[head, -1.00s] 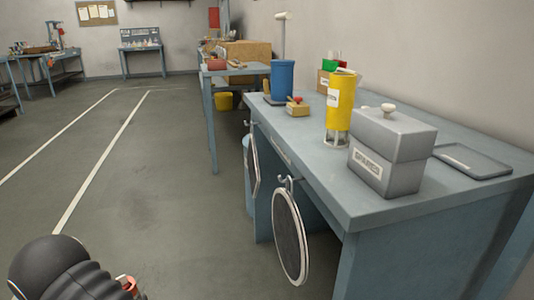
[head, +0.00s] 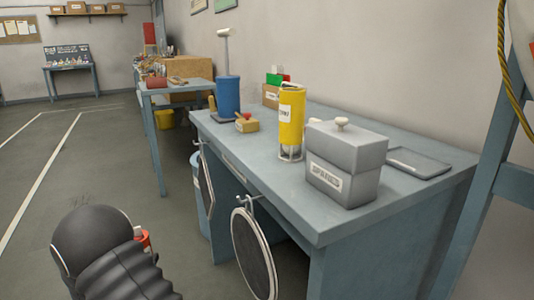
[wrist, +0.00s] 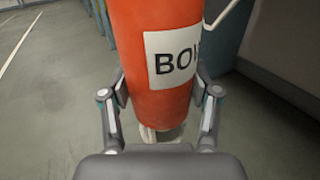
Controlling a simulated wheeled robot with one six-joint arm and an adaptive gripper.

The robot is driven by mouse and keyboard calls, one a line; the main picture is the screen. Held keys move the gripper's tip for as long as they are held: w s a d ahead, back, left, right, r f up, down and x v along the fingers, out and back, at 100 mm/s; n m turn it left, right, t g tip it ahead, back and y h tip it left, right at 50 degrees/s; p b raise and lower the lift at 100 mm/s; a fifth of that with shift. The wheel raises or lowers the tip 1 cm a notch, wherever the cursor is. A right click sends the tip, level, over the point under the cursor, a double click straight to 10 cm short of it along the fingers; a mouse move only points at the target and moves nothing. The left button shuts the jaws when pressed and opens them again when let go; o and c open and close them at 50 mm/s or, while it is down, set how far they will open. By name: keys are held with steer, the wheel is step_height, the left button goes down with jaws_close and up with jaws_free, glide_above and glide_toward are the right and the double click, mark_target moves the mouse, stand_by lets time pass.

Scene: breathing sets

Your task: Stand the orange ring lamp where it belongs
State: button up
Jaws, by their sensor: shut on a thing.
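The orange lamp (wrist: 160,50) is an orange cylinder with a white label whose visible letters read "BO" and part of another. Pale wire-like parts show under its lower end. My gripper (wrist: 160,88) is shut on it, one finger on each side. In the head view only a small orange part (head: 143,238) shows beside my dark arm, low left of the bench. A yellow cylinder (head: 291,112) of similar shape, with a label and wire foot, stands upright on the blue-grey bench (head: 255,165).
Open floor (head: 60,200) lies left.

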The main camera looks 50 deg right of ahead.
steer(key=w+d+r+m+g+h, duration=0.1)
steer(key=w+d+r+m+g, duration=0.15)
steer(key=d+r, duration=0.5)
steer(key=w+d+r+m+g+h, duration=0.1)
steer(key=d+r+m+g+h, duration=0.2)
steer(key=r, duration=0.7)
steer(key=w+d+r+m+g, duration=0.1)
steer(key=w+d+r+g, duration=0.15)
steer(key=d+r, duration=0.5)
steer(key=s+d+r+m+g+p, duration=0.1)
steer(key=s+d+r+g, duration=0.25)
steer(key=r, duration=0.65)
steer(key=s+d+r+m+g, duration=0.2)
steer(key=s+d+r, duration=0.25)
steer(key=r, duration=0.45)
steer(key=s+d+r+m+g, duration=0.1)
steer(key=s+d+r, duration=0.35)
steer(key=s, duration=0.35)
steer(key=s+d+r+g, duration=0.1)
steer(key=s+d+r, duration=0.3)
steer(key=s, duration=0.5)
steer(key=shift+d+f+b, duration=0.15)
steer(key=shift+f+b, duration=0.1)
steer(key=shift+f, duration=2.45)
steer(key=shift+d+f+b, duration=0.1)
steer(key=shift+f+b, duration=0.15)
steer(key=shift+f, duration=2.4)
steer(key=shift+f, duration=0.15)
steer(key=o, duration=1.4)
